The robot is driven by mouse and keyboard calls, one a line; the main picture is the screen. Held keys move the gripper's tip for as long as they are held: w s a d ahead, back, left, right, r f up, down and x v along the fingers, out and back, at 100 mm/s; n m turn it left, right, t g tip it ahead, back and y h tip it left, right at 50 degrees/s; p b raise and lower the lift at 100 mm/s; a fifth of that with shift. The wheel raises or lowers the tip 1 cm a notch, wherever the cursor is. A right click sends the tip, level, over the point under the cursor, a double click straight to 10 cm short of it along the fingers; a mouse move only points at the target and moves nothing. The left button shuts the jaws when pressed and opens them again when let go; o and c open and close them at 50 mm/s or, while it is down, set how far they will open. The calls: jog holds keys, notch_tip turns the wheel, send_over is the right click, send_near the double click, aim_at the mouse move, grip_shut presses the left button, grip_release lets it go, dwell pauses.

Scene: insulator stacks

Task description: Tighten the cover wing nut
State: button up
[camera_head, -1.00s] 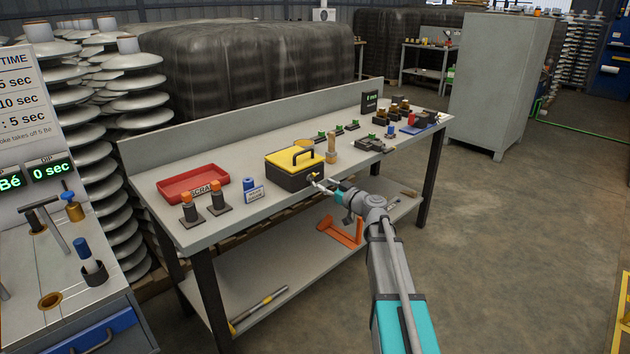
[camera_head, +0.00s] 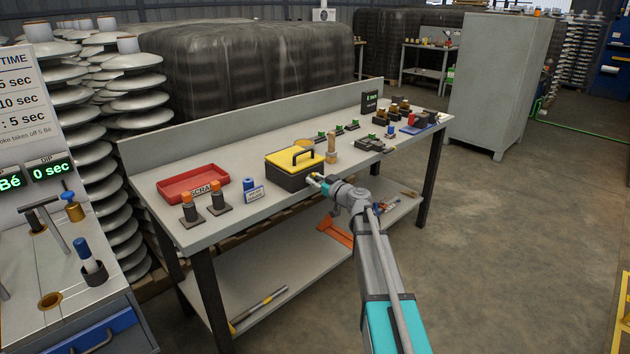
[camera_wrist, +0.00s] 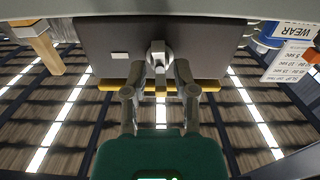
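The cover wing nut (camera_wrist: 159,52) is a small light-grey metal piece on the dark front face of the box (camera_wrist: 105,45), in the middle of the wrist view. The box (camera_head: 292,179) has a yellow lid (camera_head: 290,157) with a dark handle and stands on the bench near its front edge. My gripper (camera_wrist: 164,68) points at the box's front, with one finger to each side of the wing nut. A gap shows between the fingers. The fingertips are close to the nut; contact cannot be made out. In the head view my gripper (camera_head: 317,180) is at the box's front right corner.
A wooden peg-like post (camera_head: 331,147) stands just right of the box. A blue-and-white label block (camera_head: 253,190), two orange-topped pieces and a red scrap tray (camera_head: 193,184) are to the left. Several fixtures stand farther right on the bench. The floor in front is open.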

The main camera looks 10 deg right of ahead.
grip_shut()
jog(key=shift+m, duration=0.4)
jog(key=m, duration=0.3)
jog(key=shift+w+d, duration=0.1)
jog(key=m, duration=0.5)
jog(key=shift+w, duration=0.1)
jog(key=m, duration=0.5)
jog(key=shift+d+f, duration=0.1)
jog(key=m, duration=0.5)
jog(key=shift+w+f, duration=0.1)
